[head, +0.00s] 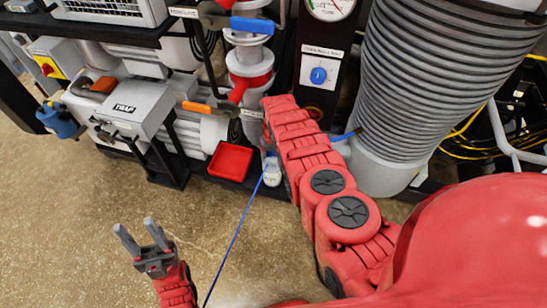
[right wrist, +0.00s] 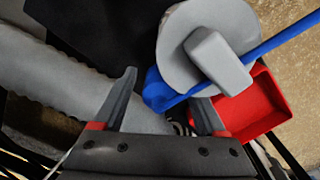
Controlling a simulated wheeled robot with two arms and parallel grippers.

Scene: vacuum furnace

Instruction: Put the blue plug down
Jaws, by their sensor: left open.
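A blue piece (right wrist: 156,92) shows in the right wrist view, just beyond and between my right fingertips, beside a pale round part with a grey handle (right wrist: 217,60). A blue bar or cord runs from it to the upper right; I cannot tell whether this piece is the blue plug. My right gripper (right wrist: 165,95) has its fingers apart with nothing clearly held between them. In the head view its jaws are hidden by my right arm. My left gripper (head: 140,231) is open and empty above the floor at lower left.
A red tray (head: 230,162) lies by the pump equipment; it also shows in the right wrist view (right wrist: 258,105). A blue cord (head: 235,237) crosses the floor. A large ribbed hose (head: 430,80) stands at right. The floor at lower left is clear.

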